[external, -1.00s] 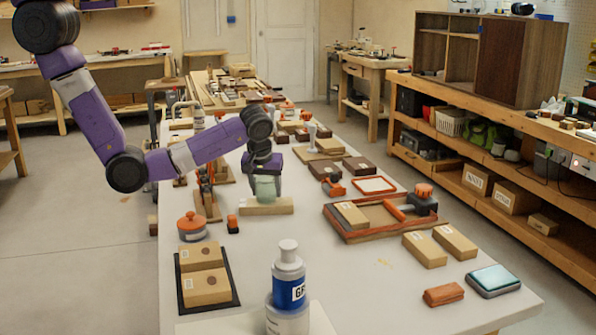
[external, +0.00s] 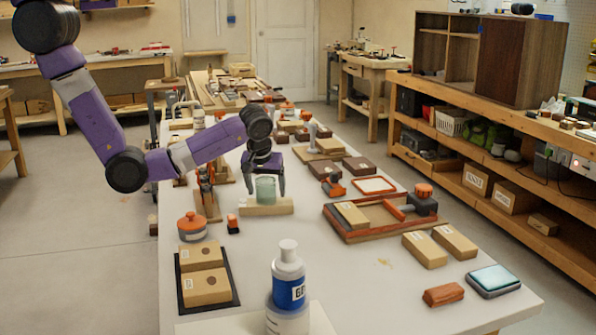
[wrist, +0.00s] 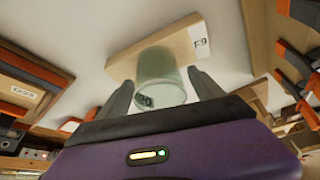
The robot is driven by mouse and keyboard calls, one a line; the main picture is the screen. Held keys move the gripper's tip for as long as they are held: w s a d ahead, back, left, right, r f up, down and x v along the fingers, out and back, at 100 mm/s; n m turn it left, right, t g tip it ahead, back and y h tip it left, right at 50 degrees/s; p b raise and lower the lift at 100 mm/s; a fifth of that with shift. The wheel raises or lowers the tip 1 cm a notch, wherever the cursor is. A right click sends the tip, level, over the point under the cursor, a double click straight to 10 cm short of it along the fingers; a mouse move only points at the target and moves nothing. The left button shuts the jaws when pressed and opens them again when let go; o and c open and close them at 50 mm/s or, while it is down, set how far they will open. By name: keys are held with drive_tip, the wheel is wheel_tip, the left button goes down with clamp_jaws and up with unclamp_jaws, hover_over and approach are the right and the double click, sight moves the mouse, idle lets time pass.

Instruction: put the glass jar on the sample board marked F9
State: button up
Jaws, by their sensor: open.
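The glass jar (external: 265,189) is pale green and see-through. It stands upright on the light wooden sample board (external: 285,206), away from its ends. The wrist view shows the jar (wrist: 160,76) on the board (wrist: 127,65), whose label reads F9. My gripper (external: 265,190) points down over the jar with its fingers spread, one on each side. In the wrist view the fingers of my gripper (wrist: 160,88) stand apart from the jar's wall, with gaps visible. The jar's underside is hidden.
An orange-lidded pot (external: 192,228) and a small orange-topped item (external: 232,224) stand nearer on the white bench (external: 300,250). A wooden tray (external: 352,236) with a box and an orange tool lies to the right. Bare bench lies in front of the board.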

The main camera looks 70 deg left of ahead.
drive_tip(key=p+v, duration=0.1)
drive_tip(key=v, duration=1)
drive_tip(key=shift+r, duration=0.25)
drive_tip(key=w+d+r+m+t, duration=0.1)
drive_tip(key=w+r+m+t, duration=0.4)
drive_tip(key=w+t, duration=0.3)
drive_tip(key=s+d+m+t+h, duration=0.1)
drive_tip(key=s+m, duration=0.3)
drive_tip(key=s, duration=1.7)
drive_tip(key=s+d+m+t+h, duration=0.1)
drive_tip(key=s+m+t+h, duration=0.2)
drive_tip(key=s, duration=1.7)
drive_tip(key=shift+s+d+r+m+t, duration=0.35)
drive_tip(key=shift+d+r+m+t, duration=0.05)
